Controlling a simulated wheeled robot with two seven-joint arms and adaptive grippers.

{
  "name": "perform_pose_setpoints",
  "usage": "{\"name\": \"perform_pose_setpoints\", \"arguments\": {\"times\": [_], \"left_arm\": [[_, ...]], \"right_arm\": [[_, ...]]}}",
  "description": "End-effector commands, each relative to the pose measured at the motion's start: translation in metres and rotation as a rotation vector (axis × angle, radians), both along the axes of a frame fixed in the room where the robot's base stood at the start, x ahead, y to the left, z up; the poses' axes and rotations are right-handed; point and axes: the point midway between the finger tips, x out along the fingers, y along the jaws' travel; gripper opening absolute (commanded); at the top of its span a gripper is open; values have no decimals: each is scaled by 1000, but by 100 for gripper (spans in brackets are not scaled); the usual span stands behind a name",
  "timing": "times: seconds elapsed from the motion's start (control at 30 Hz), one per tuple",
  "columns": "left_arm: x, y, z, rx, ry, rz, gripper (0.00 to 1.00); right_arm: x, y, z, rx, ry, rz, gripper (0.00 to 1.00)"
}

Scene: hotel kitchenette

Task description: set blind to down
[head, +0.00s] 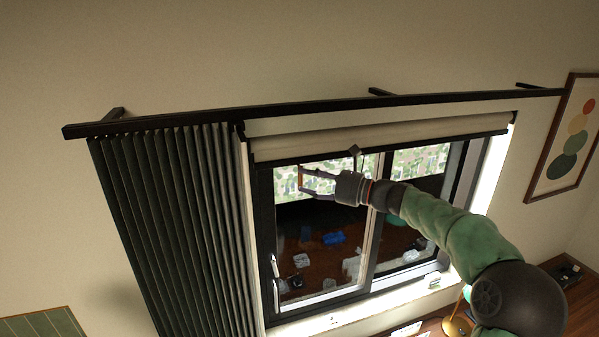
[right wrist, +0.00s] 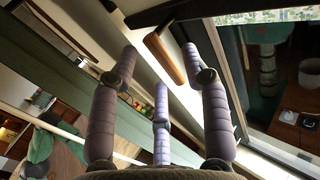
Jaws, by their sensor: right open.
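The blind (head: 380,134) is a cream roller blind, rolled up at the top of the window with a dark bar along its lower edge. The glass below it is uncovered. My right gripper (head: 303,180) is in front of the window, just below the blind's left half, with its fingers spread and pointing left. A small brown wooden piece (head: 301,177) shows between its fingertips. In the right wrist view this wooden piece (right wrist: 165,58) lies beyond and between the open fingers (right wrist: 160,68); I cannot tell whether they touch it. My left gripper is out of view.
A dark pleated curtain (head: 175,230) hangs left of the window from a black rail (head: 300,110). A window handle (head: 275,275) is on the left frame. A framed picture (head: 568,140) hangs at right. A counter with a lamp (head: 457,325) is at lower right.

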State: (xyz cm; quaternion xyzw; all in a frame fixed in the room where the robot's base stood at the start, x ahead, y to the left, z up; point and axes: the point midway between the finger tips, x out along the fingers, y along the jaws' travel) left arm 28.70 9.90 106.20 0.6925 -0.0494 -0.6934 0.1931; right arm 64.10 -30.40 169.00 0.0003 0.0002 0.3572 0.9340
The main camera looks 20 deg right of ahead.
Motion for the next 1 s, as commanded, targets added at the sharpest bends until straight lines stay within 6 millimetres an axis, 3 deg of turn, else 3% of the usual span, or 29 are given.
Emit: {"name": "perform_pose_setpoints", "arguments": {"times": [0.23,0.6,0.63,0.8,1.0], "left_arm": [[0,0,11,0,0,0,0],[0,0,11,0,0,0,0],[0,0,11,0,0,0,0],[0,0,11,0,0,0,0],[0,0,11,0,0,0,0]], "right_arm": [[21,19,1,1,-1,1,47],[25,22,0,-1,-1,-1,47],[25,22,0,-1,-1,-1,44],[25,22,0,-1,-1,-1,0],[25,22,0,-1,-1,-1,0]]}}
